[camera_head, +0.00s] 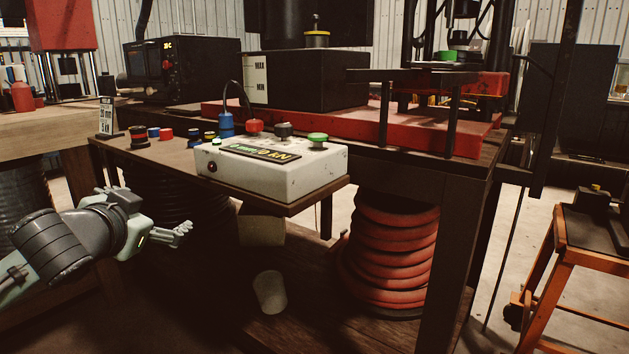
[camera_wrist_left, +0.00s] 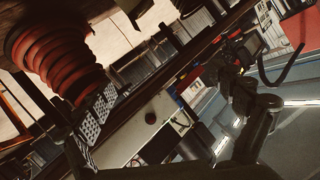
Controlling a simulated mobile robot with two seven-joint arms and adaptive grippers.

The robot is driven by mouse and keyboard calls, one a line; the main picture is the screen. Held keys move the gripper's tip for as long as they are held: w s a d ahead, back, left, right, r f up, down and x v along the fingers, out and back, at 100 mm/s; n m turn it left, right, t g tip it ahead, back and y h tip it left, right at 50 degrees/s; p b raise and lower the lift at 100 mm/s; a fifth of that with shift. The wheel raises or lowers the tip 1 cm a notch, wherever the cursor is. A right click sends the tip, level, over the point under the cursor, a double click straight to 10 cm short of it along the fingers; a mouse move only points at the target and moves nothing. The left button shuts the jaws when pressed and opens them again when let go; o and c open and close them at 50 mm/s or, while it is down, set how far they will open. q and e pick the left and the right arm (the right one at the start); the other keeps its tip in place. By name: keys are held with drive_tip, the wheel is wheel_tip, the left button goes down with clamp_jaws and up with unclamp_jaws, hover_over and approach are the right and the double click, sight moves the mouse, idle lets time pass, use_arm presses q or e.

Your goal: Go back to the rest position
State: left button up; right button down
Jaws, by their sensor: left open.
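My left gripper (camera_head: 180,234) hangs in free air at the lower left of the head view, in front of the workbench and below its top. It is open and I see nothing between its fingers. In the left wrist view a perforated finger pad shows at the left. The white control box (camera_head: 235,182) sits on the bench's front ledge, to the right of and above the gripper, apart from it. It has a green button (camera_head: 318,137), a red button (camera_head: 254,125) and a lit display (camera_head: 262,152). My right gripper is not in view.
A red ribbed hose coil (camera_head: 392,255) stands under the bench. A white cylindrical container (camera_head: 270,292) is on the lower shelf. Small coloured rings (camera_head: 153,132) lie on the bench left of the box. An orange cart (camera_head: 584,255) stands at the right.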

use_arm(q)
drive_tip(key=s+a+f+m+g, duration=0.1)
drive_tip(key=s+f+m+g, duration=0.2)
drive_tip(key=s+f, duration=0.85)
drive_tip(key=s+a+f+m+g, duration=0.2)
drive_tip(key=s+f, duration=0.7)
drive_tip(key=f, duration=0.6)
drive_tip(key=s+d+f+n+h, duration=0.1)
drive_tip(key=d+f+n+h, duration=0.1)
drive_tip(key=d+n, duration=0.75)
drive_tip(key=s+a+f+g+y+p, duration=0.1)
drive_tip(key=s+a+f+g+p, duration=0.2)
drive_tip(key=f, duration=0.4)
drive_tip(key=s+a+f+m+g+y+p, duration=0.1)
drive_tip(key=s+a+f+g+p, duration=0.2)
drive_tip(key=f, duration=0.4)
drive_tip(key=shift+s+g+p, duration=0.3)
drive_tip(key=shift+s, duration=0.45)
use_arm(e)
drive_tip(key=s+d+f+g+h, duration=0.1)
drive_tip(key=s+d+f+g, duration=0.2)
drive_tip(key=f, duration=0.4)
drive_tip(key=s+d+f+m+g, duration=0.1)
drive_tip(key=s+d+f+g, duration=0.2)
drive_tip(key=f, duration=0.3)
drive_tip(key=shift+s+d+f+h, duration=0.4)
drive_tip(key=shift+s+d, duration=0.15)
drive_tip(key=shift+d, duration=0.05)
